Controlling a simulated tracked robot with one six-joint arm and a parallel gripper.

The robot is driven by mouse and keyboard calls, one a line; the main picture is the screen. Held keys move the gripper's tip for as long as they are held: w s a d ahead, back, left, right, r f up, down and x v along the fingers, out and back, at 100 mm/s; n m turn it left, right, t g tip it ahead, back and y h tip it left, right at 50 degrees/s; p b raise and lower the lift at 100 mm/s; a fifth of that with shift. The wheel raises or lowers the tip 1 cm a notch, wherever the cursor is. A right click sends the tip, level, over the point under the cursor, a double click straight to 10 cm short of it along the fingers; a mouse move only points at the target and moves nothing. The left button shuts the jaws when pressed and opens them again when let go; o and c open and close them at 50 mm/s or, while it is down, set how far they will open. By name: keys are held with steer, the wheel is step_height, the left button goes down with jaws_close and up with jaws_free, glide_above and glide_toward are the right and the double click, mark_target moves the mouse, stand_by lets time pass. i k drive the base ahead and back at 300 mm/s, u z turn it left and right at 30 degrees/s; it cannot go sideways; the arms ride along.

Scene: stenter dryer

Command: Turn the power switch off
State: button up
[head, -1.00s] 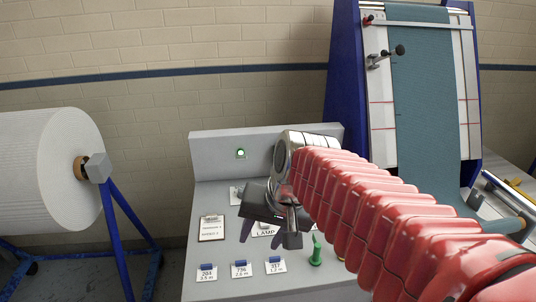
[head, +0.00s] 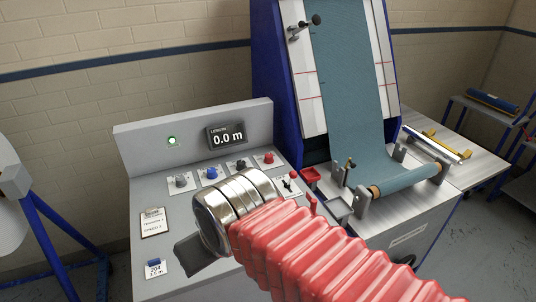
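The grey control desk (head: 128,205) stands in the middle of the head view. A small switch with a dark lever (head: 287,184) sits on a white plate at the desk's right side, just beyond my arm. Its label is too small to read, so I cannot tell whether it is the power switch. A green lamp (head: 171,141) glows on the desk's back panel. My gripper (head: 190,256) is over the front left of the desk, left of that switch. Only a dark part of it shows below my metal wrist; its fingertips are hidden.
A display (head: 226,136) reads "LENGTH 0.0 m". Grey (head: 181,181), blue (head: 211,173), dark and red (head: 268,158) knobs line the desk. A clipboard (head: 153,222) lies at left.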

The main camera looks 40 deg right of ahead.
mark_target(269, 159)
steer(key=z, duration=0.3)
steer(key=k, duration=0.9)
steer(key=z, duration=0.65)
steer(key=i, duration=0.95)
steer(key=u, duration=0.05)
